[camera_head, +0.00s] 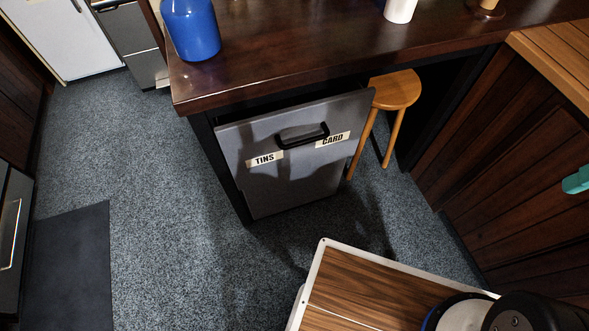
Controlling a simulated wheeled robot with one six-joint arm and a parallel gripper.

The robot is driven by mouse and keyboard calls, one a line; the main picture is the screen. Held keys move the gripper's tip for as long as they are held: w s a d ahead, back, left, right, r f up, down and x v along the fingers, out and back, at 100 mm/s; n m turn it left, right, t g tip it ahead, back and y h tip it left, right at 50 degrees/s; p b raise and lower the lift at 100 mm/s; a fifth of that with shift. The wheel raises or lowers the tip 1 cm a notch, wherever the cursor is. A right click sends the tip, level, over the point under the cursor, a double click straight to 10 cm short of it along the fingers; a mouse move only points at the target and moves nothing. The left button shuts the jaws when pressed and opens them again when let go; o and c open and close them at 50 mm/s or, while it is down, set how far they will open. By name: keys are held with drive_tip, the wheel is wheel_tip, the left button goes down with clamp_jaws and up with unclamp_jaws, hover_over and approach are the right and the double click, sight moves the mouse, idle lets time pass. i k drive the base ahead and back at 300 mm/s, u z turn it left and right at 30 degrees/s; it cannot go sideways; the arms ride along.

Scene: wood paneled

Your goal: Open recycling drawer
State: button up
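The recycling drawer (290,175) has a grey front with labels reading "TINS" and "CARD", under the dark wooden counter. Its black bar handle (302,137) is near the top middle of the front, and nothing is touching it. A dark gap shows between the top edge of the front and the counter; I cannot tell whether the drawer is slightly out. My gripper is not clearly in view.
A wooden stool (394,92) stands right of the drawer. A blue container (191,30) and a white cup (400,10) are on the counter (290,55). Carpet (165,165) is clear to the left. A teal object (577,181), unclear, is cut off at the right edge.

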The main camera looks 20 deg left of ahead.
sight(260, 145)
drive_tip(key=k, duration=0.5)
drive_tip(key=u, duration=1.75)
drive_tip(key=i, duration=0.5)
